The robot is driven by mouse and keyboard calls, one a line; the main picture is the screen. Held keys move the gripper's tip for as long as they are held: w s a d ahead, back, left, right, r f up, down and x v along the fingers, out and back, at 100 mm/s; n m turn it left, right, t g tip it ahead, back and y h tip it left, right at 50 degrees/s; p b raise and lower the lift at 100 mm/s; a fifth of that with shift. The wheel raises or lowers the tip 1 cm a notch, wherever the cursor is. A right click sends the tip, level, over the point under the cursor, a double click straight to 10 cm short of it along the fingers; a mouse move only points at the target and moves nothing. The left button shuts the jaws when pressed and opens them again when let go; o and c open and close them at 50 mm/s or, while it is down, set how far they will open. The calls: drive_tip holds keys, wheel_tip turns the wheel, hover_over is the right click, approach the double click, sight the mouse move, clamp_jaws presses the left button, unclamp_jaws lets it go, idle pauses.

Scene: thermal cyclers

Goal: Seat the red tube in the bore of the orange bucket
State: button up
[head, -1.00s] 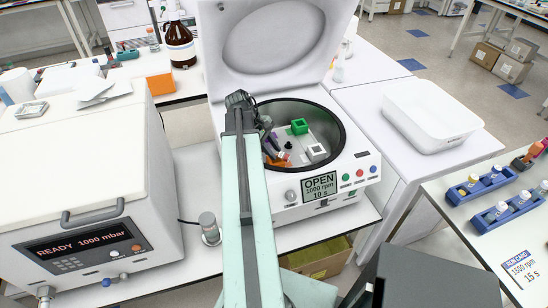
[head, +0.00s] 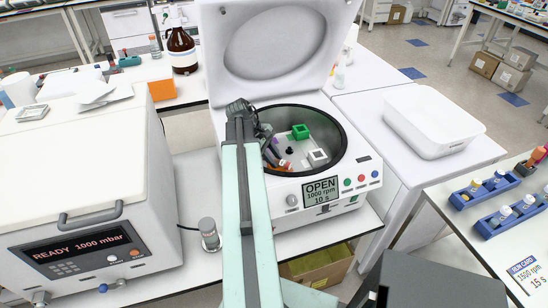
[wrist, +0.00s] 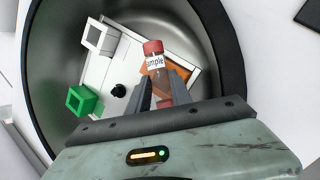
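The red tube (wrist: 153,48), with a red cap and a white "Sample" label, is between the two fingers of my gripper (wrist: 160,88) in the wrist view. The fingers press on its sides. The orange bucket (wrist: 151,71) is on the rotor, behind the tube and partly hidden by it and the fingers. Its bore is not visible, so I cannot tell whether the tube's lower end is in it. In the head view, my gripper (head: 269,143) reaches into the open centrifuge bowl above the orange bucket (head: 281,163), which is mostly hidden there.
The rotor also carries a green bucket (head: 300,131) and a white bucket (head: 318,156). The bowl's dark rim (head: 344,140) surrounds my gripper, and the open lid (head: 285,40) stands behind. Blue racks of tubes (head: 482,190) are on the right bench.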

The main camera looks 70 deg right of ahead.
drive_tip(key=shift+a+r+p, duration=0.1)
drive_tip(key=shift+r+p, duration=0.05)
drive_tip(key=shift+p, duration=0.4)
drive_tip(key=p+v, duration=1.1)
drive_tip(key=v, duration=0.1)
drive_tip(key=shift+d, duration=0.25)
